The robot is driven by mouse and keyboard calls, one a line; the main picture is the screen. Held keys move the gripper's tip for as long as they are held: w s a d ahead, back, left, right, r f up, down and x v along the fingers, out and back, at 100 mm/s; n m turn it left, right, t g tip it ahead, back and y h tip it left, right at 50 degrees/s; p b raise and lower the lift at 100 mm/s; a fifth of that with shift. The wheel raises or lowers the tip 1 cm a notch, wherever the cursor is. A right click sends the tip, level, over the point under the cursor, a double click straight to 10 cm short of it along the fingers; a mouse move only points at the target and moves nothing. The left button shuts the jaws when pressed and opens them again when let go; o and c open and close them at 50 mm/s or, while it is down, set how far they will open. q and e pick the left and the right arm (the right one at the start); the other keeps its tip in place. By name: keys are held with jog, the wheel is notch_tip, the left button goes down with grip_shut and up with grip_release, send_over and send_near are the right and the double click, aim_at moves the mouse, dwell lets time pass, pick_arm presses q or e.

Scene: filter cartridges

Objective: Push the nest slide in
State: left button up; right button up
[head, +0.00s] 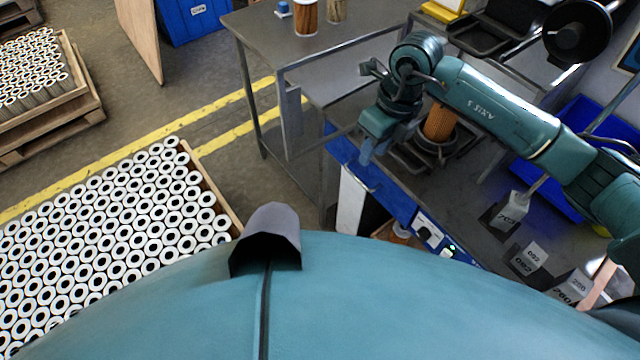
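The nest (436,151) is a dark round holder on dark plates at the workbench, right of centre in the head view. An orange pleated filter cartridge (439,123) stands upright in it, partly hidden behind my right arm. My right gripper (367,151) points down just left of the nest, above the blue front edge of the bench. Its fingertips are small and overlap in this view, so I cannot tell whether they are apart or touch anything. My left gripper is not in view.
A blue panel (432,233) with controls runs along the bench front. Several labelled grey blocks (529,259) stand at the right. A grey metal table (262,28) is behind. A crate of white cartridges (225,193) fills the lower left. Bare floor lies between.

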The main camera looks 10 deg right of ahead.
jog(key=s+a+g+y, duration=0.1)
jog(key=s+a+y, duration=0.2)
jog(key=a, duration=0.2)
jog(key=s+a+f+g+y+b, duration=0.1)
jog(key=s+a+y, duration=0.2)
jog(key=a, duration=0.3)
jog(key=shift+s+f, duration=0.2)
jog(key=shift+a+y, duration=0.1)
jog(key=shift+y, duration=0.2)
